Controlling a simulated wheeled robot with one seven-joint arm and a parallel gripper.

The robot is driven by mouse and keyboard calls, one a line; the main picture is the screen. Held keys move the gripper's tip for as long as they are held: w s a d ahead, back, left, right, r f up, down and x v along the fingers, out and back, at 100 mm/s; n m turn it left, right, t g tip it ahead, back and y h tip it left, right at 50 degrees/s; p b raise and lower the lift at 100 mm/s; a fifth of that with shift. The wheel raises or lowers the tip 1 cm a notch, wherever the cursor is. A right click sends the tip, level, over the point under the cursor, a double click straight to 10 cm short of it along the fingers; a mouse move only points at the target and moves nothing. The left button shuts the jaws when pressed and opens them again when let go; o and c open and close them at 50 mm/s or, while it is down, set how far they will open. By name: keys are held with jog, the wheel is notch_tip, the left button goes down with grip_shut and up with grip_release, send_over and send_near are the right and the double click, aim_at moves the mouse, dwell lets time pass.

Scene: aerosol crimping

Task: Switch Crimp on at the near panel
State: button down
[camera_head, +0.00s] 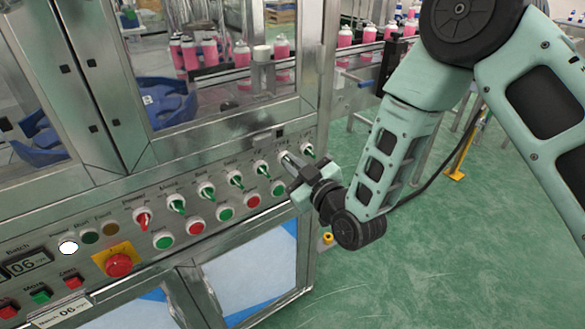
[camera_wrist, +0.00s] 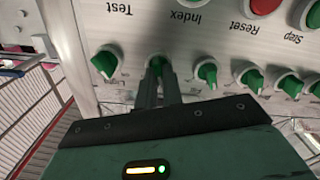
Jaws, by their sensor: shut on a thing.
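The near panel (camera_head: 120,200) is a slanted metal face with a row of switch knobs, one red and several green. My gripper (camera_head: 287,160) is at the second knob from the right end of that row and covers most of it. In the wrist view, my gripper (camera_wrist: 160,88) has its two narrow fingers closed on this green knob (camera_wrist: 157,63), whose handle lies between them. I cannot read the label of this knob, so I cannot tell from the lettering whether it is Crimp.
A green knob (camera_head: 307,151) stands to the right and another (camera_head: 262,168) to the left, both close to my fingers. Green and red push buttons (camera_head: 253,201) form a lower row. A red emergency button (camera_head: 118,265) sits at the lower left. Pink cans (camera_head: 210,52) stand behind the machine frame.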

jog(key=shift+w+d+m+b, duration=0.1)
jog(key=shift+m+b, duration=1.15)
jog(key=shift+m, duration=1.2)
jog(key=shift+w+d+m+b, duration=0.1)
jog(key=shift+m+b, duration=1.15)
jog(key=shift+m, duration=1.2)
jog(key=c, duration=1.5)
grip_release()
jog(key=shift+c, duration=0.2)
jog(key=shift+s, duration=0.1)
